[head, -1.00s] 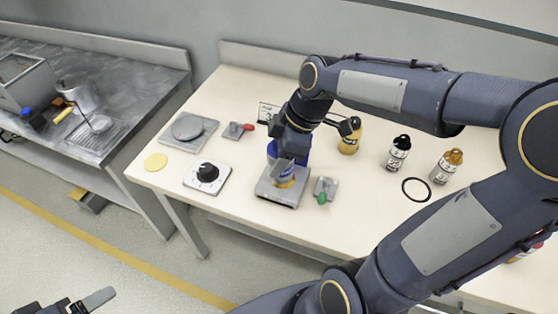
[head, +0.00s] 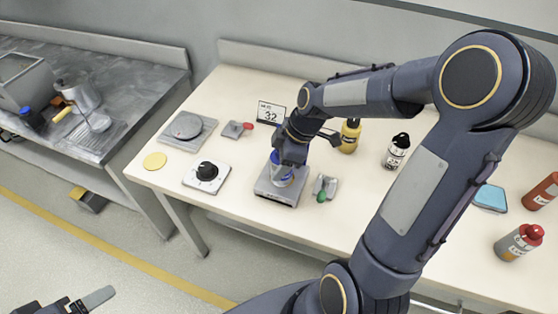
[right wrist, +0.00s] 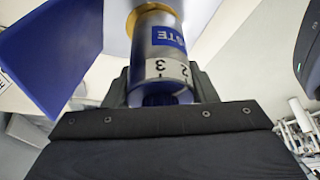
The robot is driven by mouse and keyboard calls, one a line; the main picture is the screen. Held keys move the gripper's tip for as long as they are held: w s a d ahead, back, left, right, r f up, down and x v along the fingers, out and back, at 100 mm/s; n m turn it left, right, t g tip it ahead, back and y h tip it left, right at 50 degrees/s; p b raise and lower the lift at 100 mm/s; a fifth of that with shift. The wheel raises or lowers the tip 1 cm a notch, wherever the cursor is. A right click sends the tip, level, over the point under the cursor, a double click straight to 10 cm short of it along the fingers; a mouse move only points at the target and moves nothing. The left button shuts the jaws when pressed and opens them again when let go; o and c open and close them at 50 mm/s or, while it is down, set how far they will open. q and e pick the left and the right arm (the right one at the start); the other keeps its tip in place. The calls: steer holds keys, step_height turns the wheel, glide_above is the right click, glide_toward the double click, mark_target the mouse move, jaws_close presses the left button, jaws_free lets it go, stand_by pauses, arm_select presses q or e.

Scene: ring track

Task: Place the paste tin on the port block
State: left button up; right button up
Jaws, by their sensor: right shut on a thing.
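The paste tin (right wrist: 160,45) is a silver cylinder with a blue label reading "STE" and a white number strip. In the right wrist view it stands between the fingers of my right gripper (right wrist: 165,88), which is shut on it. In the head view my right gripper (head: 291,160) is over a grey square platform (head: 277,193) on the bench, with the tin (head: 282,177) below it. I cannot tell whether the tin touches the platform. Grey blocks with a green knob (head: 325,186) and a red knob (head: 237,130) stand nearby; neither is marked as port. My left gripper (head: 92,301) is partly visible.
A dial box (head: 207,175), a yellow disc (head: 155,161) and a round-plate device (head: 187,129) lie left of the platform. A sign reading 32 (head: 271,113) and a yellow bottle (head: 350,136) stand behind. A blue panel (right wrist: 50,55) is close to the tin.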

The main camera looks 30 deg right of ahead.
steer(key=shift+f, duration=0.2)
steer(key=o, duration=1.1)
steer(key=shift+r, duration=0.1)
steer(key=shift+c, duration=0.2)
steer(key=v, duration=1.2)
steer(key=s+a+f+m+t, duration=0.1)
steer(key=s+a+m, duration=0.2)
steer(key=s+m, duration=0.4)
steer(key=s+a+f+m+t, duration=0.1)
steer(key=s+a+m+t, duration=0.1)
steer(key=s+a+m, duration=0.2)
steer(key=shift+s+a+m+t, duration=0.3)
steer(key=shift+s+m, duration=1.4)
steer(key=shift+s, duration=0.45)
steer(key=shift+r, duration=0.1)
